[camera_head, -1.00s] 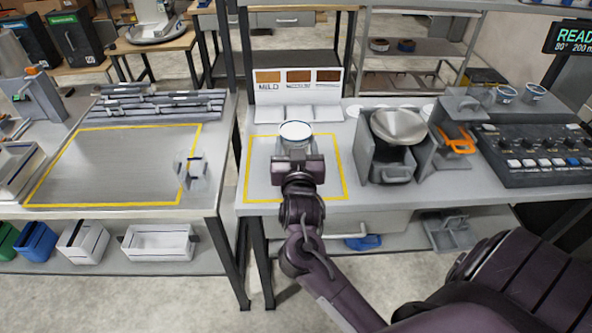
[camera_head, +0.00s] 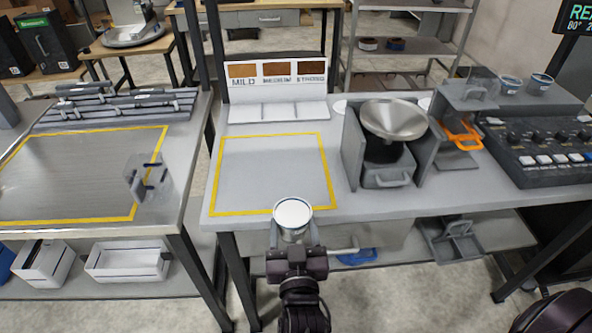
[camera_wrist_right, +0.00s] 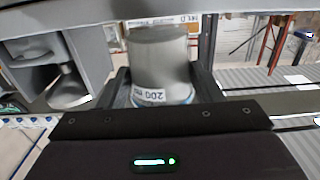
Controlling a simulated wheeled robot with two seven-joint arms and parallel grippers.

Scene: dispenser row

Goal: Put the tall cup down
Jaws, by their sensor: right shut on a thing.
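The tall cup (camera_head: 293,219), pale with a dark band below its rim, is held between the fingers of my right gripper (camera_head: 294,238). In the head view it overlaps the bench's front edge, near the front line of the yellow outline (camera_head: 272,136). It looks upright there. In the right wrist view the cup (camera_wrist_right: 160,62) sits between both fingers, and its "200 ml" label shows upside down. I cannot tell its height over the bench. The area inside the yellow outline is empty. My left gripper is not in view.
A sign (camera_head: 276,82) with Mild and other swatches stands behind the outline. To its right is a dispenser with a metal funnel (camera_head: 393,118), then an orange handle (camera_head: 462,135) and a control panel (camera_head: 545,145). Two small cups (camera_head: 509,84) stand at the back right.

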